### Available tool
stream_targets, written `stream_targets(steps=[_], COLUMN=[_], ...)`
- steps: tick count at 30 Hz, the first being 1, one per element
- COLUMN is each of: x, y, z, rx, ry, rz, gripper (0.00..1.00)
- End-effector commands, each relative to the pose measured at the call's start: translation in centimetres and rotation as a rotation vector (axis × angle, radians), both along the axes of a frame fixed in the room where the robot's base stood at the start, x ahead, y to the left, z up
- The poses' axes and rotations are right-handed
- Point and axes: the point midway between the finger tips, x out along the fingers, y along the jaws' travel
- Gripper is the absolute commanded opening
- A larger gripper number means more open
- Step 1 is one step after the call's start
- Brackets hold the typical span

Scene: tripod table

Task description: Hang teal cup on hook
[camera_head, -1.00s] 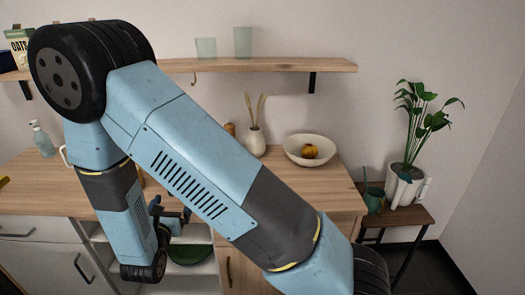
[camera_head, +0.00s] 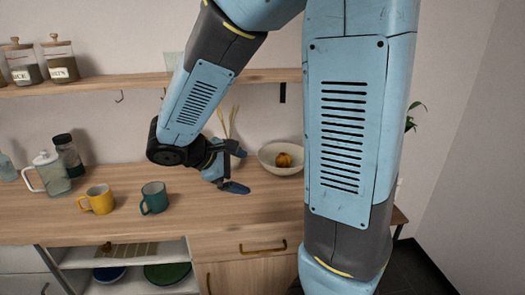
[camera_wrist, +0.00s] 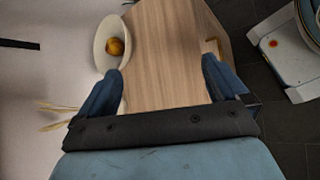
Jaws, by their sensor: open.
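The teal cup (camera_head: 153,197) stands upright on the wooden counter, its handle toward the left. My gripper (camera_head: 238,170) is open and empty above the counter, to the right of the teal cup and clear of it. In the wrist view my gripper (camera_wrist: 162,72) has bare counter between its spread fingers; the teal cup is not in that view. One hook (camera_head: 119,97) hangs under the wall shelf, above and left of the cup. Another hook (camera_head: 163,94) shows partly beside my arm.
A yellow mug (camera_head: 99,200) stands left of the teal cup. A glass pitcher (camera_head: 50,173) and a dark jar (camera_head: 68,155) are further left. A white bowl (camera_head: 268,155) is right of my gripper. The wall shelf (camera_head: 110,84) holds jars. Counter in front of my gripper is clear.

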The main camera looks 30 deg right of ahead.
Motion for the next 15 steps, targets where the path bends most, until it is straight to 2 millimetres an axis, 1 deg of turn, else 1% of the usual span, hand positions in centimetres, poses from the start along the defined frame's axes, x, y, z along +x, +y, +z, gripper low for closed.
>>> stream_targets(steps=[1,6,11,15], x=[-1.0,-3.9,-6.3,-8.1], y=[-0.7,-1.6,-1.8,-1.6], z=[0.7,2.2,3.7,5.2], rx=[0.061,0.264,0.454,0.619], ry=[-0.031,-0.130,-0.240,-0.349], rz=[-0.054,-0.219,-0.359,-0.469], gripper=[1.00,1.00,1.00,1.00])
